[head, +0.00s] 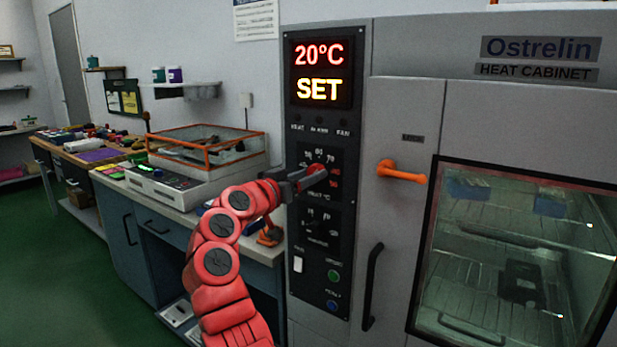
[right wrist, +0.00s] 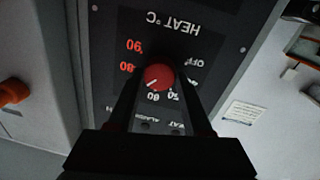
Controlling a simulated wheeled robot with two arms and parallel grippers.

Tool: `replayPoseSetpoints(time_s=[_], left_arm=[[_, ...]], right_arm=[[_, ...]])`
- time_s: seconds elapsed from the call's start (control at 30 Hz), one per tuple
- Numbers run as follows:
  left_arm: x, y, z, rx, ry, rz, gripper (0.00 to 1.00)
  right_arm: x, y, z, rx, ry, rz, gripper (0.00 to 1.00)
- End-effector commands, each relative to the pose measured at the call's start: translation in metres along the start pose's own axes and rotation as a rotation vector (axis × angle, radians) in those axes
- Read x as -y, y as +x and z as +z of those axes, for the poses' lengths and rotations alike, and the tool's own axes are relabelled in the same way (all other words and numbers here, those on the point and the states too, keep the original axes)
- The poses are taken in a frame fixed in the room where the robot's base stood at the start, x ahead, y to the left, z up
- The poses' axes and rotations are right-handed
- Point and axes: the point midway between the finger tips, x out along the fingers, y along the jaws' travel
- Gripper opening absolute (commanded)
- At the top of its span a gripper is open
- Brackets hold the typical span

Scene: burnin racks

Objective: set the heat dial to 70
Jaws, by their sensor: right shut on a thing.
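The heat dial is a red round knob (right wrist: 158,77) on the black control panel (head: 344,222) of the heat cabinet. My right gripper (right wrist: 158,80) is shut on the knob, one dark finger on each side. In the right wrist view the panel is upside down. The knob's white mark points down-left, between the red 80 and what looks like the 60; a finger covers the spot between these numbers. In the head view my right gripper (head: 312,180) mostly hides the knob. The display (head: 320,72) reads 20°C and SET. My left gripper is not in view.
The cabinet's glass door (head: 520,250) is closed, with an orange handle (head: 402,172) right of the panel. A smaller dial, a white switch (head: 298,264) and green and blue buttons sit below. A bench with an orange-framed clear box (head: 207,146) stands to the left.

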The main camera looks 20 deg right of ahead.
Motion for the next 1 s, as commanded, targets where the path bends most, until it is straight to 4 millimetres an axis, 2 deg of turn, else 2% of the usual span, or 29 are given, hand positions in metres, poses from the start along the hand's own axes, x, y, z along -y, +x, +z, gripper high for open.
replayPoseSetpoints(time_s=[0.27, 0.3, 0.43, 0.77, 0.87, 1.0], left_arm=[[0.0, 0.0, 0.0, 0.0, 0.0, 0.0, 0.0], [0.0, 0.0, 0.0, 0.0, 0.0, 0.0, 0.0], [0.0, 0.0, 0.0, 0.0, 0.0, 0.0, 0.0], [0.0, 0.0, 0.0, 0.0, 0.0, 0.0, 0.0], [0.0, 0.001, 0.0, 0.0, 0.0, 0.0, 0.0], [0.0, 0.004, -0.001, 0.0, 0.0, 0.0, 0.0]], right_arm=[[0.0, 0.0, 0.002, 0.003, -0.003, 0.001, 0.0], [0.0, 0.0, 0.002, 0.003, -0.003, 0.001, 0.55], [0.0, 0.0, 0.001, 0.002, -0.003, 0.001, 0.79], [0.0, -0.002, 0.0, 0.0, -0.002, 0.0, 0.8], [0.001, -0.011, 0.0, -0.002, -0.004, -0.002, 0.8], [0.002, -0.038, -0.001, -0.001, -0.001, -0.006, 0.8]])
